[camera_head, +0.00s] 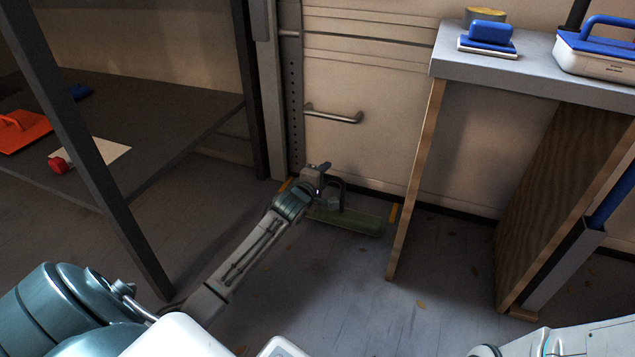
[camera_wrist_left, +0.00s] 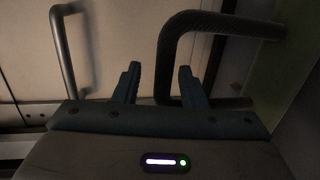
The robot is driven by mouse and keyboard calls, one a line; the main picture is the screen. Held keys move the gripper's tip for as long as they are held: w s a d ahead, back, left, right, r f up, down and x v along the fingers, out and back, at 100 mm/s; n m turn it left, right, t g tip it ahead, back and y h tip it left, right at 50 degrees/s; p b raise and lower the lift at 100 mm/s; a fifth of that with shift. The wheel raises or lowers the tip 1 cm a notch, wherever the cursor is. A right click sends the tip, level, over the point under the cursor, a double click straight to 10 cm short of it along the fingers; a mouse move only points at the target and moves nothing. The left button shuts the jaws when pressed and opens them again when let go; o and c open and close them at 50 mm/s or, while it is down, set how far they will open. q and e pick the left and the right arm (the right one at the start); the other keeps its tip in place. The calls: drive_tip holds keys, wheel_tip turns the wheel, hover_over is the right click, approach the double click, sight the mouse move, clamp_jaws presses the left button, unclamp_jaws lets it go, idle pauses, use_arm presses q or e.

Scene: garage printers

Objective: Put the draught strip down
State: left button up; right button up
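The draught strip (camera_head: 345,218) is a long green piece with a dark arched handle. It lies low along the foot of the garage door, between two short yellow marks. My left gripper (camera_head: 322,176) is at the strip's handle end. A green edge of the strip (camera_wrist_left: 290,50) shows at the right. My right gripper is not in view.
A yellow mark (camera_head: 394,214) stands by the strip's right end. The garage door (camera_head: 390,90) has a metal bar handle (camera_head: 333,115). A wooden-legged bench (camera_head: 540,70) is at the right, a dark shelf (camera_head: 150,105) at the left. Open floor (camera_head: 340,290) lies in front.

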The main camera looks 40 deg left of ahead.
use_arm(q)
drive_tip(key=p+v, duration=0.6)
drive_tip(key=v, duration=0.5)
drive_tip(key=shift+s, duration=0.4)
drive_tip(key=shift+r+p, duration=0.15)
drive_tip(key=shift+p, duration=0.2)
